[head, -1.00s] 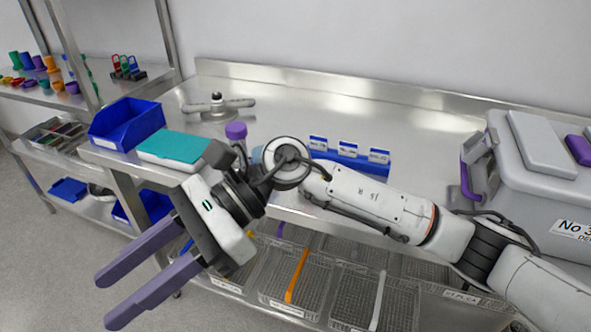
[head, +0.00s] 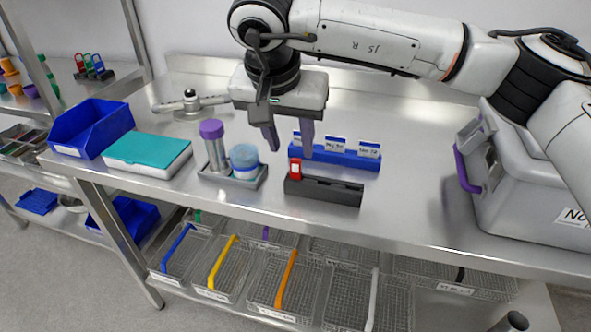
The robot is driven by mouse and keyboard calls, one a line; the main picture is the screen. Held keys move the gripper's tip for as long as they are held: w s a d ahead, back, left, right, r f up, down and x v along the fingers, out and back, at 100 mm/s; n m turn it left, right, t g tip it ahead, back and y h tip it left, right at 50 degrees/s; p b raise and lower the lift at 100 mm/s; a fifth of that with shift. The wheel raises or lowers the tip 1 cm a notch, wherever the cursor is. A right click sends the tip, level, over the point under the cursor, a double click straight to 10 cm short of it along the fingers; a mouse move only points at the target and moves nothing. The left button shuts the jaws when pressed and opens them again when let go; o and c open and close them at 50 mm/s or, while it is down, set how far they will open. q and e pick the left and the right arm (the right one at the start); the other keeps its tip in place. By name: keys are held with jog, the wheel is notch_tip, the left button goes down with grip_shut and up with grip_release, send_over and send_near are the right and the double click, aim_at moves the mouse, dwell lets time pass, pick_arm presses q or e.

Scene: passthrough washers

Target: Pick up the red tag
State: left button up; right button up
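A small red tag (head: 295,168) with a white patch stands upright at the left end of a dark slotted holder (head: 330,190) on the steel bench. My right gripper (head: 290,150) points down just behind and above the tag, its two purple-grey fingers apart with nothing between them. The gripper appears apart from the tag, though the exact gap is hard to tell. My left gripper is not in view.
A blue holder with white cards (head: 350,160) stands behind the dark one. A tray (head: 232,181) with a purple-capped tube and a blue-topped jar is left, beside a teal-lidded box (head: 147,150) and blue bin (head: 92,130). A grey case (head: 520,185) stands right.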

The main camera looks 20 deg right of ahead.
aim_at(295, 160)
jog(key=x, duration=0.6)
jog(key=shift+s+d, duration=0.1)
jog(key=shift+s, duration=0.25)
grip_shut()
